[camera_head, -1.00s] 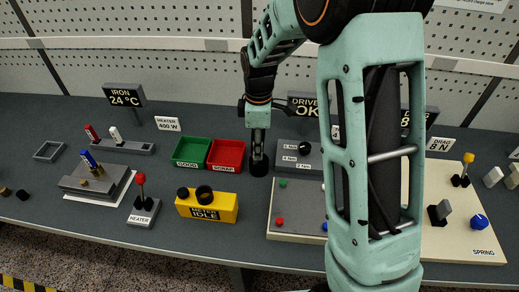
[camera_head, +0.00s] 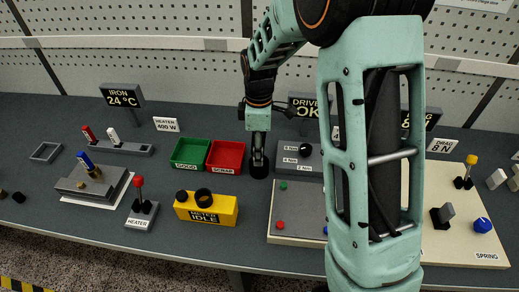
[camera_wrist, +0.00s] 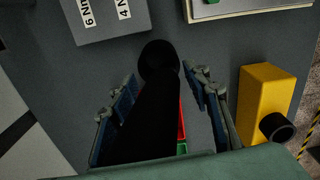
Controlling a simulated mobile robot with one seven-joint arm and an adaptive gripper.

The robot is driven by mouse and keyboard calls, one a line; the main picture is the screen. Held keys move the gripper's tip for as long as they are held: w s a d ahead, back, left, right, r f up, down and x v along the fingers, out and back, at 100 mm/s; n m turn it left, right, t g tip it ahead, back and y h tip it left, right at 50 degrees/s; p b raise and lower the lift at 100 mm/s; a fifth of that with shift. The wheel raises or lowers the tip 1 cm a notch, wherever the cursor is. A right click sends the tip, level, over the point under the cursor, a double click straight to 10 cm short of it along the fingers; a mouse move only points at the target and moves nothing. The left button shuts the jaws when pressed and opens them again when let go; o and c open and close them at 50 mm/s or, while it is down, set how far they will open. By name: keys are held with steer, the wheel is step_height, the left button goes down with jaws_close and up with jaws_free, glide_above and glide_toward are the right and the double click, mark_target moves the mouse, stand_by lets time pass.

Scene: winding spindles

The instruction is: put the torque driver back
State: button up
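The torque driver (camera_wrist: 150,110) is a long black shaft, seen nearly end-on between my gripper's fingers in the wrist view. Its far end meets a round black piece (camera_wrist: 159,60), which also shows in the head view as a short black cylinder (camera_head: 259,168) on the bench, just right of the red tray. My gripper (camera_wrist: 165,108) is around the driver with its fingers spread. A clear gap shows on the driver's right side; on the left the finger looks close to it. In the head view my gripper (camera_head: 258,147) points down above the cylinder, and the driver is mostly hidden there.
A green tray (camera_head: 188,165) and red SCRAP tray (camera_head: 226,170) stand left of my gripper. A grey torque-setting box (camera_head: 300,172) is close on the right. A yellow meter (camera_head: 222,212) stands in front. The driver sign (camera_head: 302,96), reading OK, is partly hidden behind my arm.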

step_height(320, 180, up, 10)
steer(key=shift+w+r, duration=0.1)
steer(key=shift+r, duration=0.1)
stand_by(0.3)
